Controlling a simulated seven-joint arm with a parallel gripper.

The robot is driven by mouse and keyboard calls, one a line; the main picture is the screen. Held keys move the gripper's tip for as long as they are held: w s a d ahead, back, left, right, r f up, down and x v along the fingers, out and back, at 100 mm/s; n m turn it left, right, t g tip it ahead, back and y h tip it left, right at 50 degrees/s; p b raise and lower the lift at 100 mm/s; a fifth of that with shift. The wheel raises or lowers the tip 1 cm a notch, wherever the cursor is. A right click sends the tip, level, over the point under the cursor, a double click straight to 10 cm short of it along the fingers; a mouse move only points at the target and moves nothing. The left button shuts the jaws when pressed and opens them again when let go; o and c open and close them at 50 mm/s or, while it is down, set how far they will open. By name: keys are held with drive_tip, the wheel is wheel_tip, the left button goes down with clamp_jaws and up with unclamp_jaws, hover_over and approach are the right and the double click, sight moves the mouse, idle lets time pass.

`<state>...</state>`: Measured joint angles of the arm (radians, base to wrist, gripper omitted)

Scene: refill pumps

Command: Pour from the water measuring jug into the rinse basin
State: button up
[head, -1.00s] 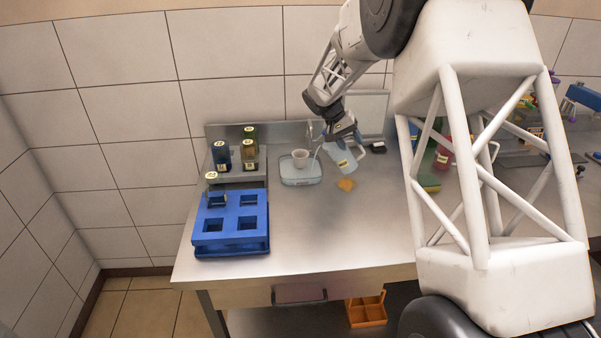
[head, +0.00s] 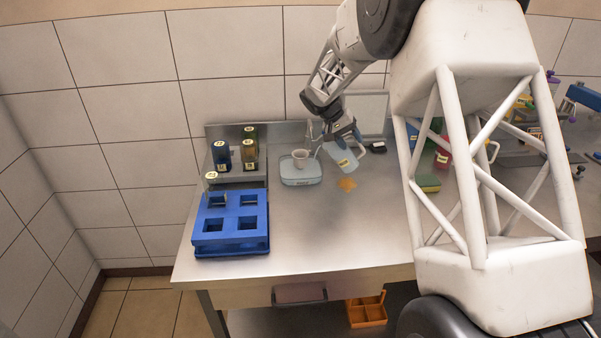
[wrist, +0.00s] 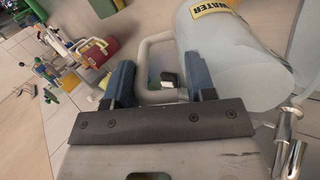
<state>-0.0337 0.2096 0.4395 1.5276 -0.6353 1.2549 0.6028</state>
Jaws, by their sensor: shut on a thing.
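The water measuring jug (head: 342,157) is pale and translucent, with a yellow WATER label. It is tilted to the left, its mouth end close to the right side of the rinse basin. My gripper (head: 349,136) is shut on the jug's handle. In the wrist view the jug (wrist: 238,50) fills the upper right, and the handle lies between the two blue fingers of my gripper (wrist: 160,85). The rinse basin (head: 300,179) is a low pale-blue tub with a small pale cup in it. I cannot make out any water stream.
A blue rack (head: 232,237) with square holes stands at the left. Several labelled bottles (head: 221,155) stand behind it. An orange-yellow spill (head: 347,184) lies on the steel bench below the jug. A sponge (head: 429,183) lies to the right. The bench front is clear.

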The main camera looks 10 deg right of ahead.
drive_tip(key=shift+a+r+h, duration=0.1)
drive_tip(key=shift+r+h, duration=0.2)
idle(0.4)
drive_tip(key=shift+f, duration=0.1)
idle(0.4)
drive_tip(key=shift+w+a+f, duration=0.1)
drive_tip(key=shift+a+f, duration=0.05)
drive_tip(key=shift+f, duration=0.15)
drive_tip(key=shift+a+r+g+h, duration=0.2)
drive_tip(key=shift+r+g+h, duration=0.15)
drive_tip(key=shift+h, duration=0.45)
idle(0.9)
drive_tip(key=shift+w+a+f, duration=0.1)
idle(0.4)
drive_tip(key=shift+a+f, duration=0.1)
drive_tip(key=shift+f, duration=0.2)
drive_tip(key=shift+a+r+h, duration=0.2)
drive_tip(key=shift+r+h, duration=0.1)
drive_tip(key=shift+h, duration=0.3)
idle(0.7)
drive_tip(key=shift+w+f, duration=0.1)
idle(0.4)
